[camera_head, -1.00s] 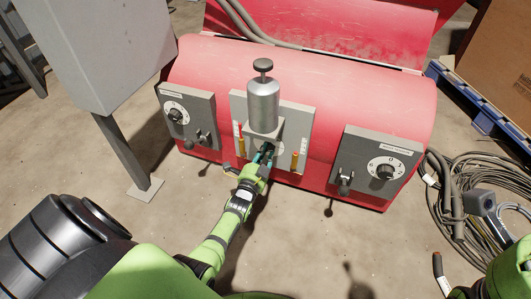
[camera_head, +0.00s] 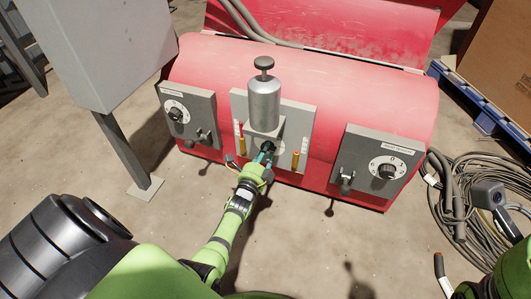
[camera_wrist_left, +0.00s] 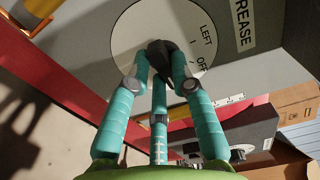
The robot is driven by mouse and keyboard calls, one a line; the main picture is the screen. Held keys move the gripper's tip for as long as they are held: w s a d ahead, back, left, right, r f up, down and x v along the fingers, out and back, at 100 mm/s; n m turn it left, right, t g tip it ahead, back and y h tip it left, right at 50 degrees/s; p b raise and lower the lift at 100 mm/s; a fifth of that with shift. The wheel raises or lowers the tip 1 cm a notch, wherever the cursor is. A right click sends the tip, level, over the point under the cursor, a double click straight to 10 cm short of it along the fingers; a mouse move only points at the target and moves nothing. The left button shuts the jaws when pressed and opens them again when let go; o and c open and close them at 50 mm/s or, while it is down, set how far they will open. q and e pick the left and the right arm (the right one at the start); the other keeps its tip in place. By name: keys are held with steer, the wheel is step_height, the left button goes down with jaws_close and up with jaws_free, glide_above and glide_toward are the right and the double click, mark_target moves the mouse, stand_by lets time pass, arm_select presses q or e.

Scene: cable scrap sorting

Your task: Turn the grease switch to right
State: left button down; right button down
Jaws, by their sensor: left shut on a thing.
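The grease switch is a black knob (camera_wrist_left: 163,55) on a round white dial (camera_wrist_left: 130,50). In the left wrist view I read "LEFT", "OFF" and a "GREASE" label (camera_wrist_left: 241,25) beside it. In the head view the knob (camera_head: 268,147) sits on the middle grey panel, below a silver canister. My left gripper (camera_head: 266,154) is shut on the knob, with its teal fingers (camera_wrist_left: 160,75) on both sides of it. The fingers cover part of the dial, so I cannot tell where the knob points.
The middle panel (camera_head: 303,115) is on a red machine (camera_head: 330,85). The silver canister (camera_head: 264,104) stands close above the knob. Side panels (camera_head: 375,165) carry other dials. Coiled cables (camera_head: 455,210) lie at the right.

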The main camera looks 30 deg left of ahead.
arm_select(q)
steer(key=shift+r, duration=0.1)
steer(key=c, duration=1.1)
jaws_free()
steer(key=shift+s, duration=0.1)
steer(key=v, duration=1.1)
steer(key=shift+s+d, duration=0.2)
steer(key=shift+s, duration=0.2)
